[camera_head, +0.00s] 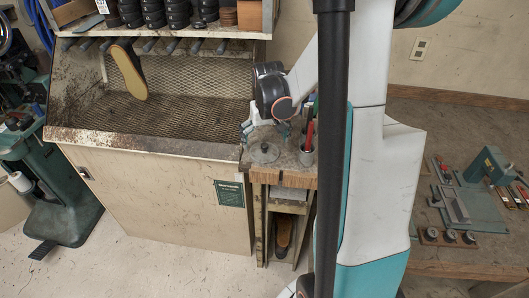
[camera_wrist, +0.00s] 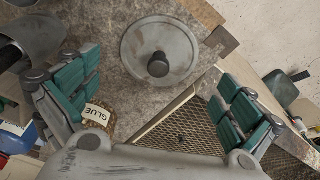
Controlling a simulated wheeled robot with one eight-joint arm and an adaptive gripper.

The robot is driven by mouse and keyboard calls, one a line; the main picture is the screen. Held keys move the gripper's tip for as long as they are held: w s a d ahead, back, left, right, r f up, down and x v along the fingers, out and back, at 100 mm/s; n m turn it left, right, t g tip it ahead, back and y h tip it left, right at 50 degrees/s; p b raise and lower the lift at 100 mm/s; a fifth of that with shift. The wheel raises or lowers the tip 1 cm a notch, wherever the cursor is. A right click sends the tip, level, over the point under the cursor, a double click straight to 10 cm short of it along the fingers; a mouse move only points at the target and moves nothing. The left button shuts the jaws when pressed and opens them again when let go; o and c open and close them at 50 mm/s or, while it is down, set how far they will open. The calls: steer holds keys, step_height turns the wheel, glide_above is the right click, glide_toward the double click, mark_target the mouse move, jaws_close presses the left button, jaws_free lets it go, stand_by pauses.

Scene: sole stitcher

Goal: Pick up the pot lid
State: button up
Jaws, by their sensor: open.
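The pot lid (camera_head: 264,152) is a round grey disc with a dark knob, lying flat on the small bench top beside the mesh bin. In the wrist view the lid (camera_wrist: 160,52) lies beyond my fingers, near the top middle, with its knob upright at its centre. My gripper (camera_head: 268,129) is above the bench, close over the lid. The wrist view shows its teal-padded fingers (camera_wrist: 160,105) spread wide, with nothing between them. The lid appears apart from both fingers.
A glue jar (camera_wrist: 98,115) stands by the left finger. A metal cup with tools (camera_head: 305,156) is right of the lid. The mesh bin (camera_head: 190,98) adjoins the bench on the left. The bench's wooden front edge (camera_head: 284,178) is near the lid.

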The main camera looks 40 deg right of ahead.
mark_target(265, 145)
steer(key=f, duration=0.2)
steer(key=f+b, duration=0.1)
steer(key=f, duration=0.1)
steer(key=shift+w+d, duration=0.25)
steer(key=shift+w, duration=0.05)
steer(key=shift+r, duration=0.1)
steer(key=shift+c, duration=0.6)
steer(key=shift+s, duration=0.1)
steer(key=c, duration=1.5)
steer(key=shift+o, duration=0.2)
